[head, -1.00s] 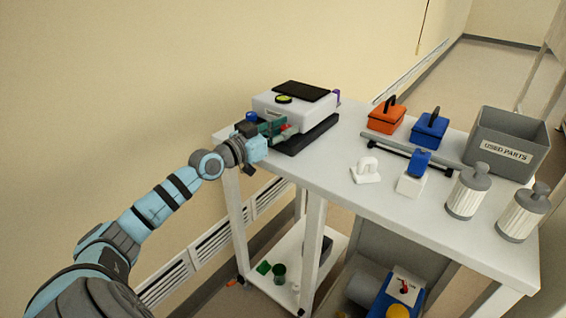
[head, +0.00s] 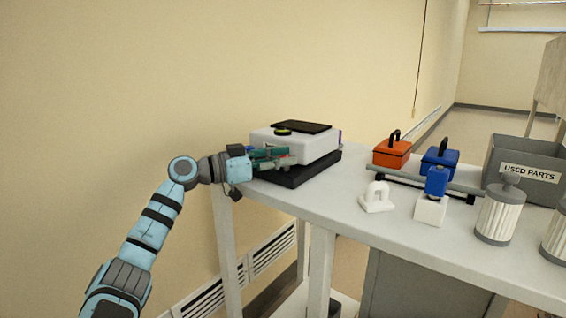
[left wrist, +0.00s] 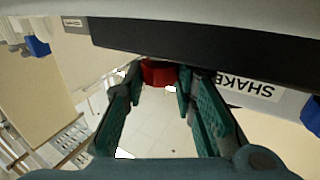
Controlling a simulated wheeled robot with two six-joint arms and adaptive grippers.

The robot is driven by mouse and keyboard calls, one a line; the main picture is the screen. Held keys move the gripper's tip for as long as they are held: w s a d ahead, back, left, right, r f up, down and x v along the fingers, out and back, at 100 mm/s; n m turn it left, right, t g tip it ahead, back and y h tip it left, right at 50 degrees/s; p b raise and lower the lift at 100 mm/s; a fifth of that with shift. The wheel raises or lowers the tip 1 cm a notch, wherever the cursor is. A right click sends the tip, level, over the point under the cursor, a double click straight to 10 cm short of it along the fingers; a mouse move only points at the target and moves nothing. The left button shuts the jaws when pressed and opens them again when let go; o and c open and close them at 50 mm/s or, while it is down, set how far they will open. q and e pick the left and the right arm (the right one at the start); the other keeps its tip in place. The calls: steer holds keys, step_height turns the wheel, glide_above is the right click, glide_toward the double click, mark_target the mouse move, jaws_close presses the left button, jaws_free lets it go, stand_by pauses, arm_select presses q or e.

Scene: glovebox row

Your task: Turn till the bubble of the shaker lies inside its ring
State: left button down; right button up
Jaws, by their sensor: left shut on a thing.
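The shaker (head: 318,146) is a white box with a black top plate on a dark base, at the far left end of the table. Its round yellow-and-black bubble level (head: 283,131) is seen edge-on, so I cannot tell where the bubble lies. My left gripper (head: 288,161) is at the shaker's near left side. In the left wrist view, the left gripper's teal fingers (left wrist: 158,88) are shut on a red knob (left wrist: 158,73) below the dark base edge. A label reading SHAKER (left wrist: 250,86) shows upside down beside it. My right gripper is not in view.
On the table (head: 345,225) stand an orange box (head: 391,154), a blue box (head: 440,163), a grey bar, a white bracket (head: 377,198), a blue-topped white block (head: 430,209), ribbed canisters (head: 498,214) and a grey USED PARTS bin (head: 515,150). Bare tabletop lies right of the shaker.

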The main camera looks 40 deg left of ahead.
arm_select(q)
steer(key=shift+f, duration=0.45)
steer(key=c, duration=1.6)
jaws_free()
steer(key=o, duration=0.3)
steer(key=shift+s+r, duration=0.15)
steer(key=shift+s, duration=0.05)
steer(key=shift+a, duration=0.2)
steer(key=shift+w+d+r, duration=0.1)
steer(key=shift+d+r, duration=0.05)
steer(key=shift+r, duration=0.1)
step_height(320, 180, up, 9)
steer(key=shift+r, duration=0.2)
